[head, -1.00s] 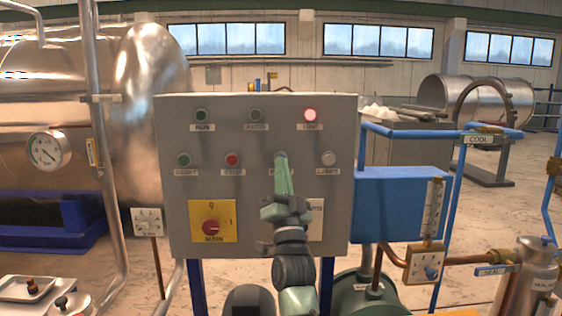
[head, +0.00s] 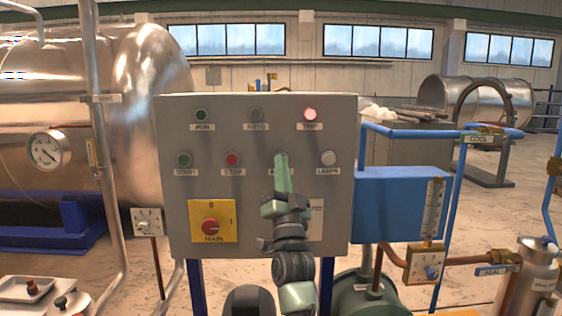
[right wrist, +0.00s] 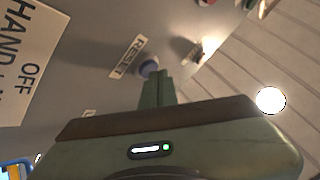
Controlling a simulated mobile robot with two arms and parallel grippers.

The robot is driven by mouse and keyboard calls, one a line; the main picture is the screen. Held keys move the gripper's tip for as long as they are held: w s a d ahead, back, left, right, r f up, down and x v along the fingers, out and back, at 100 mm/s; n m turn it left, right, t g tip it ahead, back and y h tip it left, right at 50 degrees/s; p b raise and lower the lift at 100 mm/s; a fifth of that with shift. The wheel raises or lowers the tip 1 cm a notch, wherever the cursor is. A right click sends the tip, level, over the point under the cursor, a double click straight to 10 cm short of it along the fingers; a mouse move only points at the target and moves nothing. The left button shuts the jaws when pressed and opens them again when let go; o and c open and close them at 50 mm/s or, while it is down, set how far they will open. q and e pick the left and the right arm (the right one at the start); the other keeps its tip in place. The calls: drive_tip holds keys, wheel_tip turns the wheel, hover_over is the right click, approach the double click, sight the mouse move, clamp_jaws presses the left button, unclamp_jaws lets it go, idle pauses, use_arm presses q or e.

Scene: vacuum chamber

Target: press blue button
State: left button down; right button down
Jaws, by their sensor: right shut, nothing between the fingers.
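The blue button (right wrist: 148,66) shows in the right wrist view on the grey panel, beside a label reading RESET (right wrist: 127,56). My right gripper (right wrist: 157,76) is shut and empty, with its fingertips right at the button's lower edge in that view. I cannot tell whether they touch it. In the head view my right gripper (head: 281,157) points at the panel (head: 256,185) in the lower button row. My left gripper is not in view.
On the panel, a red STOP button (head: 232,159) is left of the gripper and a white LAMPS button (head: 328,158) is right. A lit TRIP lamp (head: 310,115) is above. The red MAIN switch (head: 210,227) sits lower left. A blue pipe frame (head: 400,131) stands right of the panel.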

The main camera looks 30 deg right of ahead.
drive_tip(key=shift+w+d, duration=0.1)
drive_tip(key=shift+w, duration=0.1)
drive_tip(key=shift+s, duration=0.1)
idle(0.4)
drive_tip(key=shift+s+a, duration=0.45)
drive_tip(key=shift+s, duration=0.2)
drive_tip(key=s+a, duration=0.1)
drive_tip(key=s+p, duration=0.1)
drive_tip(key=s+a, duration=0.1)
drive_tip(key=s, duration=0.1)
drive_tip(key=shift+s+a, duration=0.1)
drive_tip(key=shift+a, duration=0.2)
idle(0.9)
